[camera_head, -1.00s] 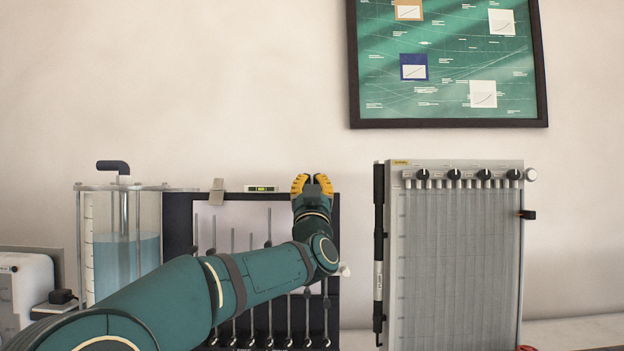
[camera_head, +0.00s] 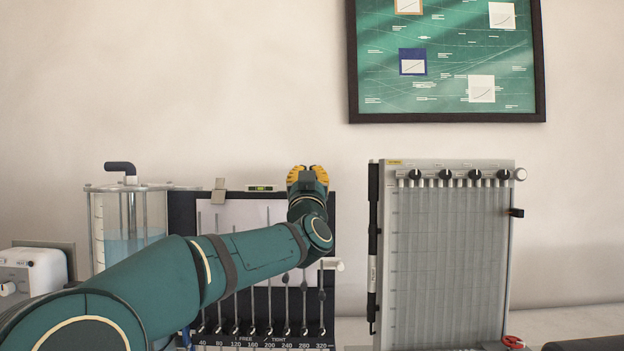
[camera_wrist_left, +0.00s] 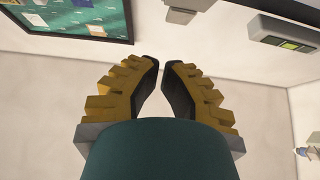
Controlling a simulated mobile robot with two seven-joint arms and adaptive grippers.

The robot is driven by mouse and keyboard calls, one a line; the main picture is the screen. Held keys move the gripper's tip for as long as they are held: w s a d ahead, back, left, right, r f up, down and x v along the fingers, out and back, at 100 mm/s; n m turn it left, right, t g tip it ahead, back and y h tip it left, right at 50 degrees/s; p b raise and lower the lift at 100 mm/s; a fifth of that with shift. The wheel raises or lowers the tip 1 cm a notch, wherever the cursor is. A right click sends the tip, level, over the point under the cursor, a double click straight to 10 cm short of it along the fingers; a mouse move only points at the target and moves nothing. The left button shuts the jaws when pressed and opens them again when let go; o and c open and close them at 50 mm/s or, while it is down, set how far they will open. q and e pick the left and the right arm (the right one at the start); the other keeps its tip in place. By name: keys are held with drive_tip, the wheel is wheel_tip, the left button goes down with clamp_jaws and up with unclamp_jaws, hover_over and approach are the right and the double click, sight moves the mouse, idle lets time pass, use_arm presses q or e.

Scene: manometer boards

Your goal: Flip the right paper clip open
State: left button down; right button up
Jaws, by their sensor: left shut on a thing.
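My left gripper (camera_head: 307,178) is at the top right corner of the dark manometer board (camera_head: 182,215), its yellow-black fingers pointing up. It hides the right paper clip in the head view. In the left wrist view, the grey right paper clip (camera_wrist_left: 182,13) is cut off by the top edge, close to the fingertips. The left paper clip (camera_head: 219,190) stands at the board's top edge, left of the spirit level. My right gripper is not in view.
A small spirit level (camera_head: 261,188) sits on the board's top edge between the clips. A water tank (camera_head: 125,225) stands left. A grey multi-tube board (camera_head: 445,260) stands right, with a gap of bare wall between. A framed poster (camera_head: 535,115) hangs above.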

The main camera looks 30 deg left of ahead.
use_arm(q)
drive_tip(key=s+r+b+v, duration=0.1)
drive_tip(key=r+v, duration=0.1)
drive_tip(key=v, duration=0.8)
drive_tip(key=shift+d, duration=0.45)
drive_tip(key=shift+s, duration=0.15)
